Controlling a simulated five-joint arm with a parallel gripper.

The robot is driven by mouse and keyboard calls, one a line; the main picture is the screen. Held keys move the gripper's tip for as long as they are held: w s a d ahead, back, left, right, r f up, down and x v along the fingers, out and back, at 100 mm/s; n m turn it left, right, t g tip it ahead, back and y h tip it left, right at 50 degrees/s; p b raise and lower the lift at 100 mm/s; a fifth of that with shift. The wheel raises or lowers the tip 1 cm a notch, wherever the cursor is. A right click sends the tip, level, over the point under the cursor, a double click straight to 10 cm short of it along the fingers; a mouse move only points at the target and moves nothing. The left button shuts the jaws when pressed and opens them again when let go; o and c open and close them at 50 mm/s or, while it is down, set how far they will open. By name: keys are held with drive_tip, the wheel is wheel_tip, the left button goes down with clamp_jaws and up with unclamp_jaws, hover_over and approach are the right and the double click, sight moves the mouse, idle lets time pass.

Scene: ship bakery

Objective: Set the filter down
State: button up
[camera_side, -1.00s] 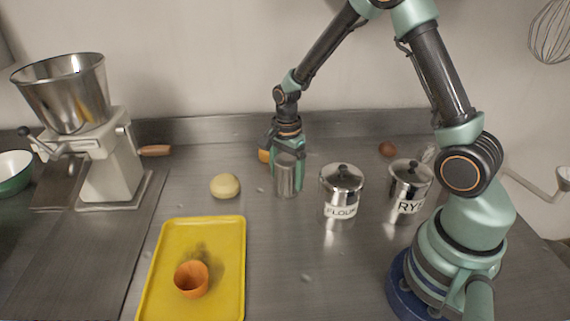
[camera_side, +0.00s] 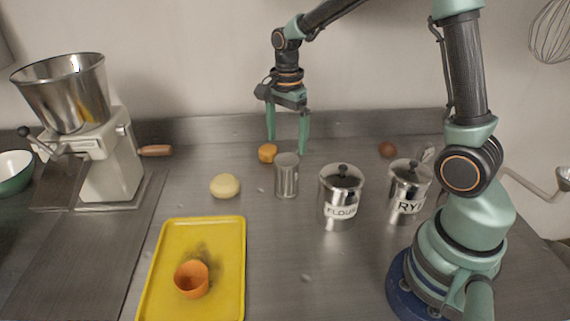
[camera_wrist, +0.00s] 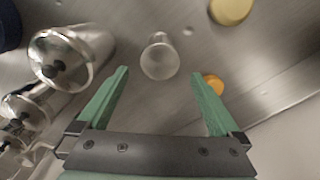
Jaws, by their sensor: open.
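The filter appears to be the plain metal cylinder (camera_side: 287,177), which stands upright on the steel counter left of the flour canister. It also shows in the wrist view (camera_wrist: 159,57), ahead of the fingertips and between their lines. My gripper (camera_side: 288,146) is open and empty, with its two green fingers pointing down just behind and above the cylinder. In the wrist view my gripper (camera_wrist: 160,74) has its fingers spread wide with nothing held between them.
A flour canister (camera_side: 341,193) and a rye canister (camera_side: 408,184) stand to the right. A pale dough ball (camera_side: 225,186) and an orange lump (camera_side: 267,153) lie left. A yellow tray (camera_side: 232,240) holds an orange cup (camera_side: 191,279). A mill (camera_side: 112,165) stands far left.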

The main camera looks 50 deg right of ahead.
drive_tip(key=shift+r, duration=0.7)
drive_tip(key=s+a+r+n+t, duration=0.2)
drive_tip(key=s+r+n, duration=0.2)
drive_tip(key=n, duration=0.5)
drive_tip(key=s+a+r+n+t, duration=0.3)
drive_tip(key=s+r+n, duration=0.2)
drive_tip(key=s+n, duration=0.2)
drive_tip(key=shift+s+n+t, duration=0.3)
drive_tip(key=shift+s+n, duration=0.05)
drive_tip(key=shift+n, duration=0.65)
drive_tip(key=shift+d, duration=0.15)
